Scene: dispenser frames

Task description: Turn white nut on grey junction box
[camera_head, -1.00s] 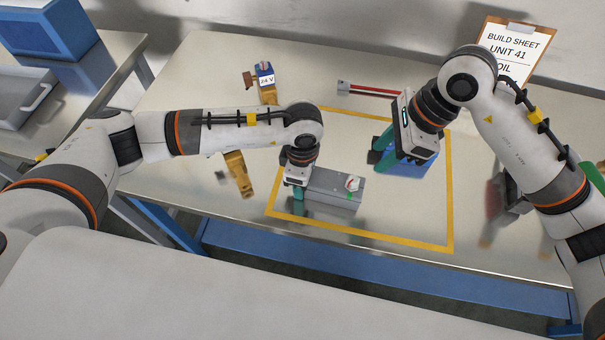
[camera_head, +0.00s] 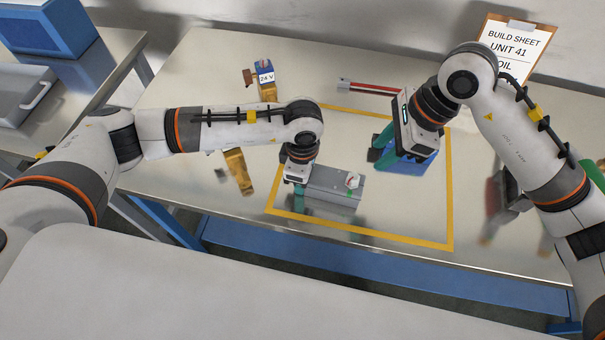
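The grey junction box (camera_head: 325,196) lies inside the yellow outline on the table. The small white nut (camera_head: 353,180) sits on top, near the box's right end, with a green patch below it. My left gripper (camera_head: 297,187) points down at the box's left end. One teal finger shows there; the other is hidden, so its grip is unclear. My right gripper (camera_head: 381,152) is to the right of and behind the box, apart from the nut. Its teal fingers show beside a blue block (camera_head: 414,167), partly hidden under the gripper; their gap is unclear.
A blue-topped 24 V part (camera_head: 265,75) and a yellow-brown piece (camera_head: 238,171) lie left of the outline. A red and black bar (camera_head: 370,88) lies behind. A clipboard (camera_head: 512,43) stands at the back right. The table inside the outline, before the box, is clear.

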